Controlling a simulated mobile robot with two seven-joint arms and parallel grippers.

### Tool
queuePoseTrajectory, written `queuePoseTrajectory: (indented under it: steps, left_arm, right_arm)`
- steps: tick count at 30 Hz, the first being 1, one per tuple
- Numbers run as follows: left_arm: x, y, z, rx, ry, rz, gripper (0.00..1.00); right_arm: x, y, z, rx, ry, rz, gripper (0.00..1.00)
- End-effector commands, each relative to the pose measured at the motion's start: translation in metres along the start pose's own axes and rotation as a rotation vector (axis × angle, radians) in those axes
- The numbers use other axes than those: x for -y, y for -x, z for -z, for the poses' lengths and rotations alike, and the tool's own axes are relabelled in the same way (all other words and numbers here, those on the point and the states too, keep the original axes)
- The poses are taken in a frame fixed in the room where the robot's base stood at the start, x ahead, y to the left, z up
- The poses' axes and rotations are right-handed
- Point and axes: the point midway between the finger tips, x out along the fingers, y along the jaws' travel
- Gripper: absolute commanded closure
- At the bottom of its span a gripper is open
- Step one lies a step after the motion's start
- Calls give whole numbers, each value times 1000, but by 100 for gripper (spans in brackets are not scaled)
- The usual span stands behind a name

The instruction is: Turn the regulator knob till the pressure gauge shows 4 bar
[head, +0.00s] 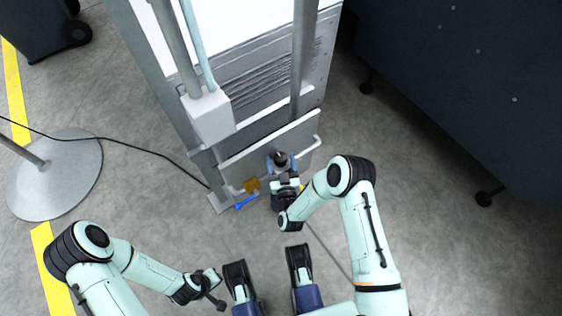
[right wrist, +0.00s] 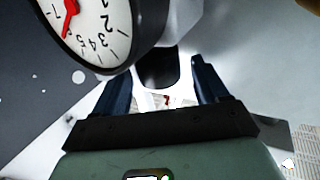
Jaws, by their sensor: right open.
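The pressure gauge (right wrist: 88,28) has a white face with black numbers and fills the upper left of the right wrist view. Its red needle (right wrist: 68,24) points to the lower left of the picture, away from the 4; its exact value I cannot read. A rounded dark knob (right wrist: 158,68) shows just beyond and between the fingers of my right gripper (right wrist: 155,90). These fingers are apart; contact with the knob cannot be told. In the head view my right gripper (head: 282,170) is at the regulator on the machine's low front. My left gripper (head: 210,288) is low, away from the machine.
The grey machine frame (head: 225,160) has a white bent handle bar (head: 312,146). A blue lever (head: 246,203) and a brass part (head: 252,185) sit left of my right gripper. A round stand base (head: 55,175) and a black cable lie left.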

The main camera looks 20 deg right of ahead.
Motion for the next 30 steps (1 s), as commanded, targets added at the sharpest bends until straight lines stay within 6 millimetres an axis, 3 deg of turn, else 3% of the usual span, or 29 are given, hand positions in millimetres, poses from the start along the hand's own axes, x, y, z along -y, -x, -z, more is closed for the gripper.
queuePoseTrajectory:
  steps: [7, 8, 12, 13, 23, 30]
  left_arm:
    - [0, 0, -1, 2, 1, 1, 100]
    - [0, 0, -1, 2, 1, 1, 100]
    - [0, 0, -1, 2, 1, 1, 100]
    - [0, 0, -1, 2, 1, 1, 100]
    - [-1, 1, 0, -2, -1, -1, 100]
    - [-4, 4, 4, -14, -4, -6, 100]
  right_arm:
    - [0, -1, 0, 0, 0, 0, 27]
    - [0, -1, 0, 0, 0, 0, 33]
    - [0, -1, 0, 0, 0, 0, 79]
    - [0, -1, 0, 0, 0, 0, 83]
    - [-2, -1, 0, -1, 2, 35, 83]
    - [-5, 0, 0, -1, 4, 168, 83]
